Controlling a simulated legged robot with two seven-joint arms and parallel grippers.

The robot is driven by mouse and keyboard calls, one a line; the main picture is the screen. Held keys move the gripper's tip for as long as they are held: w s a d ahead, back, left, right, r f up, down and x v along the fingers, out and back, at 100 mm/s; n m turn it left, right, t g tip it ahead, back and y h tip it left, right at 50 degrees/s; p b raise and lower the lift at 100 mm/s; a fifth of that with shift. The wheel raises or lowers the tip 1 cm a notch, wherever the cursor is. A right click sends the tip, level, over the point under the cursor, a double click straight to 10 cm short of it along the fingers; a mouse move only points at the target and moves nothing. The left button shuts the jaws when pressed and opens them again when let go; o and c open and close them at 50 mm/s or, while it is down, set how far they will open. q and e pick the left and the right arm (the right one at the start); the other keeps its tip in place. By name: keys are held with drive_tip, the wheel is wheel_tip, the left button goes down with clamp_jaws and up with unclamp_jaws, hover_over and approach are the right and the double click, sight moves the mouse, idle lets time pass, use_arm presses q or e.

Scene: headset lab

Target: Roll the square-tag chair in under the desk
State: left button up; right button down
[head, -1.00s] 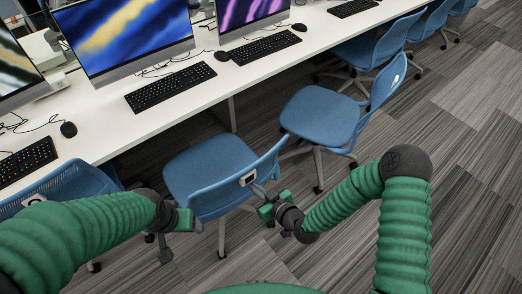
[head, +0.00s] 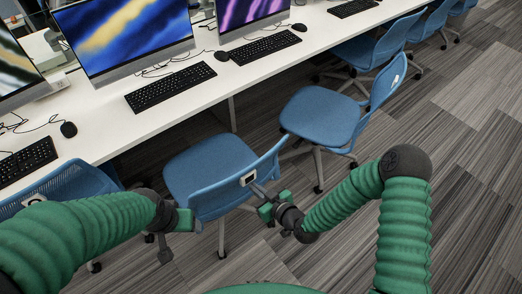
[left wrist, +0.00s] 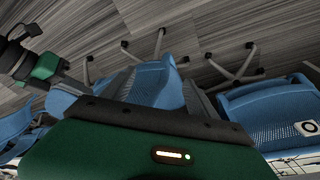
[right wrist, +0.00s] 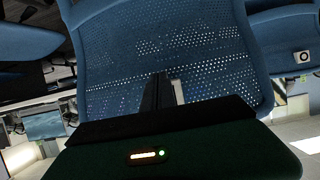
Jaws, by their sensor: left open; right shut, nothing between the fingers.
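The middle blue chair (head: 205,165) stands by the desk (head: 110,125), its seat towards the desk and its back towards me. A white tag (head: 247,179) with a dark, roughly square mark is on its backrest. My right gripper (head: 262,197) is shut with nothing in it, close behind the tagged side of this backrest. In the right wrist view its fingers (right wrist: 165,92) lie in front of a perforated blue backrest (right wrist: 210,45); contact is unclear. My left gripper (head: 193,222) is open beside the backrest's left edge; its fingertips are partly hidden.
Another blue chair (head: 325,115) stands to the right, close by. A blue chair (head: 65,180) at the left is partly behind my left arm; a chair in the left wrist view has a ring-marked tag (left wrist: 308,128). Monitors and keyboards (head: 170,83) are on the desk. Carpet (head: 470,150) is clear at right.

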drive_tip(key=shift+w+a+b, duration=0.5)
drive_tip(key=shift+w+a, duration=0.7)
drive_tip(key=shift+w, duration=0.4)
drive_tip(key=shift+w+a+b, duration=0.55)
drive_tip(key=shift+w+a, duration=0.6)
drive_tip(key=shift+w, duration=0.5)
drive_tip(key=shift+w+a+b, duration=0.5)
drive_tip(key=shift+w+a, duration=0.7)
drive_tip(key=shift+w, duration=0.4)
drive_tip(key=w+a+b, duration=0.6)
drive_tip(key=w+a, duration=0.1)
drive_tip(key=w, duration=0.2)
drive_tip(key=shift+w+b, duration=0.3)
drive_tip(key=shift+w, duration=0.05)
